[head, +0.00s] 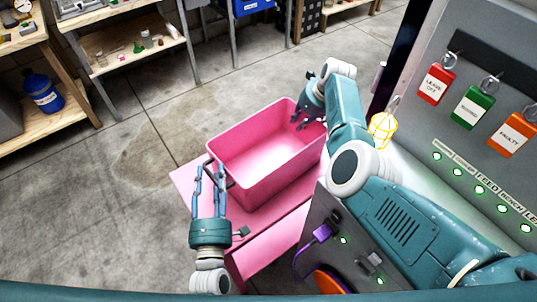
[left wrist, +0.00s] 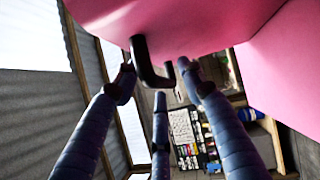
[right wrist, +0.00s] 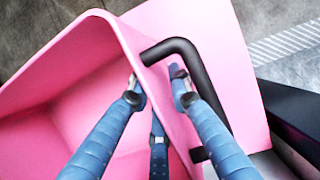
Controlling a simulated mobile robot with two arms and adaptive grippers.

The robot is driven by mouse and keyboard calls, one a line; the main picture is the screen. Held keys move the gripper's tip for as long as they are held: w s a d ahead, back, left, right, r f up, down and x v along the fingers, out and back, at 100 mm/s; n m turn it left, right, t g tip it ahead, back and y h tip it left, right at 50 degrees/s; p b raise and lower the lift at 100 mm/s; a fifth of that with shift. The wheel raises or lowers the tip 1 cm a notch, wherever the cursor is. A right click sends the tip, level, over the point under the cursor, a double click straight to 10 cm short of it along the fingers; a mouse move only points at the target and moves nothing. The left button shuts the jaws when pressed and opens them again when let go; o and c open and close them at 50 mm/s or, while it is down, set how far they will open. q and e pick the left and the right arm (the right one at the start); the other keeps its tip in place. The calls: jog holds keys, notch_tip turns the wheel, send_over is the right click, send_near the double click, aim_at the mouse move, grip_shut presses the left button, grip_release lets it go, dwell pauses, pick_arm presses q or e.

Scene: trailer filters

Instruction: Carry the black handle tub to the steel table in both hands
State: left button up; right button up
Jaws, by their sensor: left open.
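The tub (head: 262,152) is a pink open box with black bar handles at its two ends. It looks empty and stands on a pink stand (head: 192,200). My left gripper (head: 209,168) is open beside the tub's left end. In the left wrist view, the black left handle (left wrist: 152,72) shows between its parted fingertips (left wrist: 158,72); contact is unclear. My right gripper (head: 310,122) is at the tub's far right end. In the right wrist view its fingertips (right wrist: 160,90) are apart near the rim and the black right handle (right wrist: 205,85), not visibly closed on either.
A grey panel with red, green and orange tags (head: 473,108) stands at the right, with a yellow caged lamp (head: 383,128) beside it. Wooden shelves (head: 135,50) and a blue jug (head: 43,92) are at the back left. The concrete floor (head: 130,150) left of the stand is clear.

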pick_arm(q)
jog(key=c, duration=0.4)
pick_arm(e)
jog(key=c, duration=0.4)
pick_arm(q)
grip_shut()
pick_arm(e)
grip_shut()
pick_arm(q)
jog(key=shift+r, duration=0.1)
pick_arm(e)
jog(key=shift+r, duration=0.2)
